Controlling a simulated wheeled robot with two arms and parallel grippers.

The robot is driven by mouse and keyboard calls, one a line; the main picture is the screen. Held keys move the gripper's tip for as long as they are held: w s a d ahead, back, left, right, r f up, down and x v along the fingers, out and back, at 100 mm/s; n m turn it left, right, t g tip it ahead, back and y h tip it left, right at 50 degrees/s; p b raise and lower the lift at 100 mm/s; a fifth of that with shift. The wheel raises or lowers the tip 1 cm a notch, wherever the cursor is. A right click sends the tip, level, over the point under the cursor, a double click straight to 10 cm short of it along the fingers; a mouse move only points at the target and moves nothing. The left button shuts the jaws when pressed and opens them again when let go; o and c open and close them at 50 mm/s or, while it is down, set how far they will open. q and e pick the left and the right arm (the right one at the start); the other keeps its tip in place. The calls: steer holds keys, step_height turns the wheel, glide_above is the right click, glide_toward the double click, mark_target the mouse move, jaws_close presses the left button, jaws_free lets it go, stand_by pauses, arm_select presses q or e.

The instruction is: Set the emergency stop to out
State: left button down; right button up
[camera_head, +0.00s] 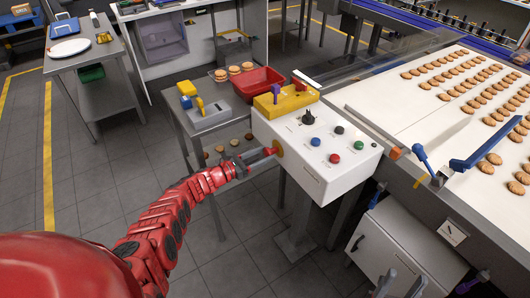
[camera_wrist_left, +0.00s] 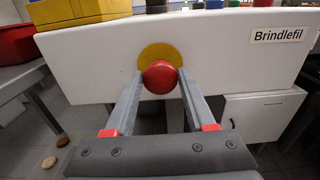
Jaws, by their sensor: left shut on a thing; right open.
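The emergency stop is a red round button (camera_head: 268,151) on a yellow disc (camera_head: 278,147), on the side face of the white control box (camera_head: 312,186). In the left wrist view the red button (camera_wrist_left: 159,77) sits between the fingertips, in front of the yellow disc (camera_wrist_left: 160,52). My left gripper (camera_head: 269,152) is shut on the button, one finger at each side. My right gripper (camera_head: 401,285) is open and empty at the bottom edge, low beside the white cabinet, partly out of frame.
The biscuit conveyor (camera_head: 400,100) lies at right. Floor at left is clear.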

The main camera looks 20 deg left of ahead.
arm_select(q)
steer(key=shift+c, duration=1.2)
jaws_free()
steer(key=shift+s+a, duration=0.15)
steer(key=shift+s+a, duration=0.2)
steer(key=shift+a, duration=0.05)
steer(key=p+v, duration=0.4)
steer(key=v, duration=1.2)
steer(key=shift+s+a+p, duration=0.25)
steer(key=shift+s+p, duration=0.1)
steer(key=shift+f, duration=0.1)
